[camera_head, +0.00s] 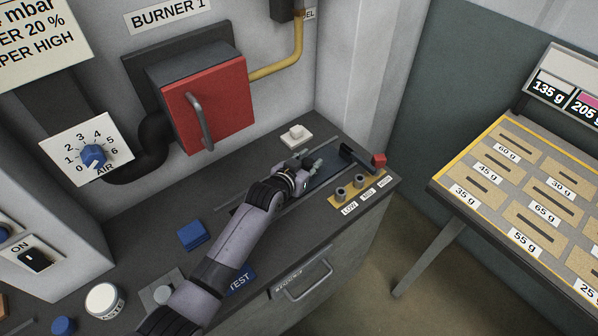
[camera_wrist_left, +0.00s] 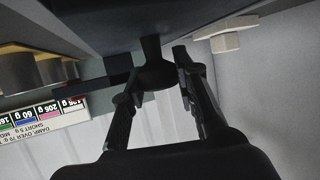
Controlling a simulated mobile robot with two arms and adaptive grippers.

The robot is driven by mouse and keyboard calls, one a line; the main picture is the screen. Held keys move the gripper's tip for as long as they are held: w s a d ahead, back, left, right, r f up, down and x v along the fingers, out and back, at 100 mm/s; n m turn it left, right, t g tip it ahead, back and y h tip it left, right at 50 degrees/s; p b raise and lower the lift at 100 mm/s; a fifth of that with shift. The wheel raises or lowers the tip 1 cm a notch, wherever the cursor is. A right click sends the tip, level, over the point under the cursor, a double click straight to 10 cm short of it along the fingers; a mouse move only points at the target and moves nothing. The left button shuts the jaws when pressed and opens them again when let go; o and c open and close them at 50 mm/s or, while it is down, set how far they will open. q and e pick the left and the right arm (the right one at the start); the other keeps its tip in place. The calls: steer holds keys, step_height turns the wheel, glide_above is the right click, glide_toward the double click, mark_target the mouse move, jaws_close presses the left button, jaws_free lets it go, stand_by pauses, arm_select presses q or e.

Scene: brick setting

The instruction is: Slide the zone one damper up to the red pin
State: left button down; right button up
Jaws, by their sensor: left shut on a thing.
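My left gripper (camera_head: 316,156) is low over the far right end of the dark bench top. It is shut on a dark upright piece, which the wrist view shows between the fingers (camera_wrist_left: 158,82); it appears to be the damper's handle. The damper (camera_head: 326,170) is a dark blue plate lying between two thin rails, partly hidden by the gripper. A black crossbar (camera_head: 357,158) stands at its right end. The red pin (camera_head: 379,159) is a small red block just beyond the crossbar, right of my gripper. My right gripper is out of view.
A white block (camera_head: 296,134) sits behind the rails. The red burner door (camera_head: 209,104) is on the wall. A blue block (camera_head: 193,236) lies left of my arm.

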arm_select(q)
steer(key=shift+w+d, duration=0.3)
steer(key=shift+d, duration=0.25)
steer(key=c, duration=1.7)
jaws_free()
steer(key=o, duration=0.4)
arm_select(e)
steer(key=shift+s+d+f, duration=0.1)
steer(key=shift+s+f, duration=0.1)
arm_select(q)
steer(key=shift+a, duration=0.1)
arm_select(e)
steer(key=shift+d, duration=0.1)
